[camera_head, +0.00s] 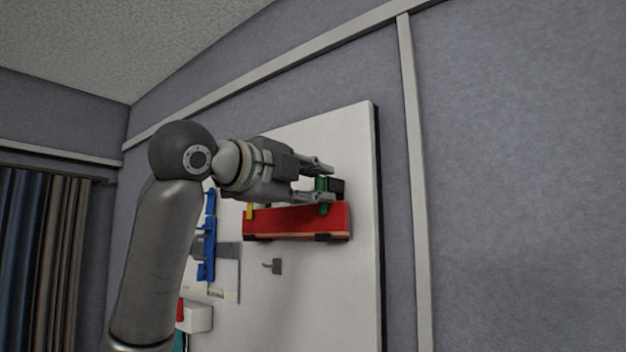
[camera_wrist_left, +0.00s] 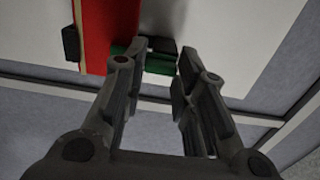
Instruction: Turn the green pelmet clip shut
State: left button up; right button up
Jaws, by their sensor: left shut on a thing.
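The green pelmet clip (camera_head: 322,185) is at the top right end of a red pelmet (camera_head: 295,222) on a white wall board. My left gripper (camera_head: 325,182) reaches it from the left and is shut on it, one finger above and one below. In the left wrist view, the green clip (camera_wrist_left: 160,66) shows between the fingertips of my left gripper (camera_wrist_left: 158,62), with a dark part beside it. The red pelmet (camera_wrist_left: 108,30) lies left of the fingers there. The fingers hide part of the clip. My right gripper is not in view.
A yellow clip (camera_head: 250,211) sits at the pelmet's left end. A small grey hook (camera_head: 273,266) is below on the white board (camera_head: 350,290). A blue rail part (camera_head: 209,235) and a white box (camera_head: 195,316) are at left, partly behind my arm.

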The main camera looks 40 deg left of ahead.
pick_arm(q)
jog(key=shift+f, duration=0.15)
jog(key=o, duration=1)
jog(key=shift+s, duration=0.1)
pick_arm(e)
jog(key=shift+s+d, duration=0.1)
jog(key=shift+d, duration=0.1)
pick_arm(q)
jog(key=shift+s, duration=0.1)
jog(key=s, duration=1.1)
jog(key=shift+s+a, duration=0.4)
